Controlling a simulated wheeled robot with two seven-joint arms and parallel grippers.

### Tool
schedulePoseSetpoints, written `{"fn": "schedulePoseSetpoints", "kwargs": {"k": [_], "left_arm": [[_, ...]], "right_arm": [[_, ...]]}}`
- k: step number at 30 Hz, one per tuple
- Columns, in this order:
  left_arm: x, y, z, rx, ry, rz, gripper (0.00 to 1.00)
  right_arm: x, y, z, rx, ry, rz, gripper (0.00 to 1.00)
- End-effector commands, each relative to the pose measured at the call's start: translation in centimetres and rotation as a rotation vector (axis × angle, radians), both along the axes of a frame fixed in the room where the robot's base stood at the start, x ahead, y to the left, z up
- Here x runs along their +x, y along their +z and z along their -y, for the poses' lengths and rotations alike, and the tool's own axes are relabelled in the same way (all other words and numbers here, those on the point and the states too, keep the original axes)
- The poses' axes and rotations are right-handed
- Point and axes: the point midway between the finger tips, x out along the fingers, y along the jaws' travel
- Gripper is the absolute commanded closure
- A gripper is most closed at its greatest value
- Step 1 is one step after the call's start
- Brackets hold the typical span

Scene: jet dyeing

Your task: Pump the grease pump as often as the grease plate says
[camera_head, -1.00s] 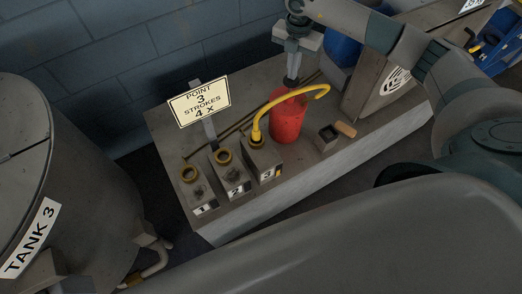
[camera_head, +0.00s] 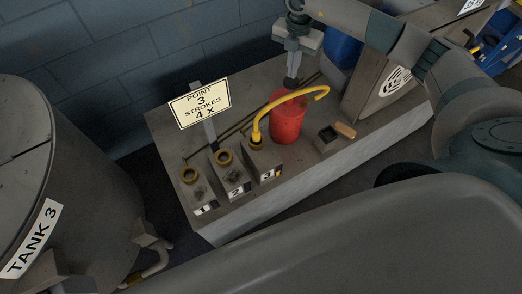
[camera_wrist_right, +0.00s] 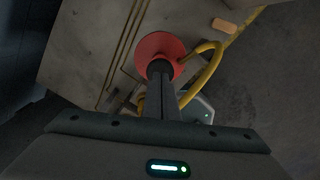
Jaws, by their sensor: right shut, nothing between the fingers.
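The grease plate (camera_head: 201,103) reads "POINT 3 STROKES 4 X". The red grease pump (camera_head: 287,122) stands upright on the grey bench, and it also shows in the wrist view (camera_wrist_right: 152,44). Its yellow hose (camera_head: 292,101) arches over to the brass fitting of block 3 (camera_head: 264,164). My right gripper (camera_head: 290,82) is shut and empty, pointing down over the pump's top. In the wrist view its fingertips (camera_wrist_right: 161,68) cover the pump's middle, so I cannot tell whether they touch it. My left gripper is not in view.
Blocks 1 (camera_head: 198,191) and 2 (camera_head: 229,174) stand left of block 3. A small dark box (camera_head: 327,138) and a wooden-coloured piece (camera_head: 345,130) lie right of the pump. Tank 3 (camera_head: 60,190) is at the left, a blue drum (camera_head: 343,50) behind.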

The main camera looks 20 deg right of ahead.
Motion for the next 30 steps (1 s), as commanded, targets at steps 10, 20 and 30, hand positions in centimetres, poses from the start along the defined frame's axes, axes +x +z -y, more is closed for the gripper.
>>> {"fn": "schedulePoseSetpoints", "kwargs": {"k": [10,20,30], "left_arm": [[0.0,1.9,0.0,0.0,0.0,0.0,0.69],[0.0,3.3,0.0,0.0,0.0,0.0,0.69],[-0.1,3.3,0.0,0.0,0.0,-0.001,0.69]], "right_arm": [[0.0,3.1,0.0,0.0,-0.001,0.001,1.0],[0.0,5.5,0.0,0.0,-0.001,0.001,1.0],[0.0,5.6,0.0,0.001,0.0,0.001,1.0]]}}
